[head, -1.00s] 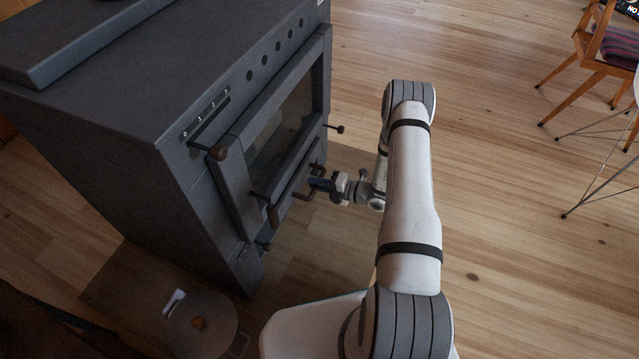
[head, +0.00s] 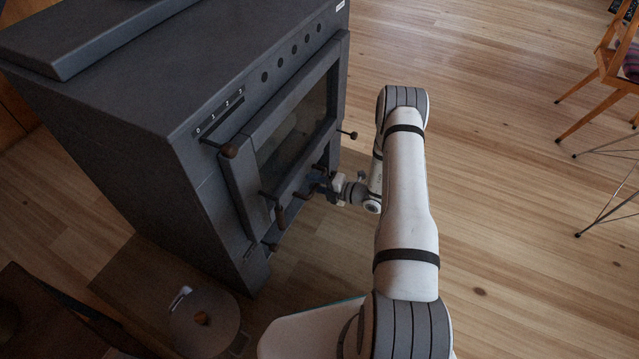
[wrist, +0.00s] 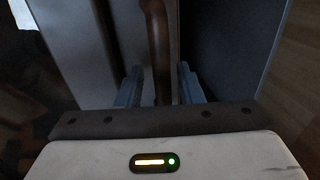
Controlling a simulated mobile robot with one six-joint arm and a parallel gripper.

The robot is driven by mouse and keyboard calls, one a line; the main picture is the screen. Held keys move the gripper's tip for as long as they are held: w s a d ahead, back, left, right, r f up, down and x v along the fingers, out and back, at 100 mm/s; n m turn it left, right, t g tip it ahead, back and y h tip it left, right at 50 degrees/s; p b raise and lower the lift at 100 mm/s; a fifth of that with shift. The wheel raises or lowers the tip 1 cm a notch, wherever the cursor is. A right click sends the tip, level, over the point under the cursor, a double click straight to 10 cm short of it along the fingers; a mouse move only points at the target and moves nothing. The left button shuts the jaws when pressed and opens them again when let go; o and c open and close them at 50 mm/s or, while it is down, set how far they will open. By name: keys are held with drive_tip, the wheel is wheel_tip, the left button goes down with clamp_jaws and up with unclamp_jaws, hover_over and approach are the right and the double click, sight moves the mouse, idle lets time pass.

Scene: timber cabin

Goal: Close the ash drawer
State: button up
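The dark grey stove (head: 200,75) stands at the left in the head view, its front facing right. My gripper (head: 322,185) is low at the stove's front, beside the frame under the glass door (head: 296,130). In the wrist view, the two blue-grey fingers of my gripper (wrist: 161,88) are apart, with a brown handle (wrist: 157,45) between them. Narrow gaps show beside the handle, so the fingers do not look closed on it. I cannot tell whether this handle belongs to the ash drawer. The drawer's outline and opening are not clear in either view.
A round lidded container (head: 205,322) stands on the floor at lower left. A wooden chair (head: 610,75) is at upper right. The plank floor (head: 500,220) between is clear.

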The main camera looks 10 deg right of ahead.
drive_tip(key=p+v, duration=0.2)
drive_tip(key=v, duration=0.6)
idle(0.4)
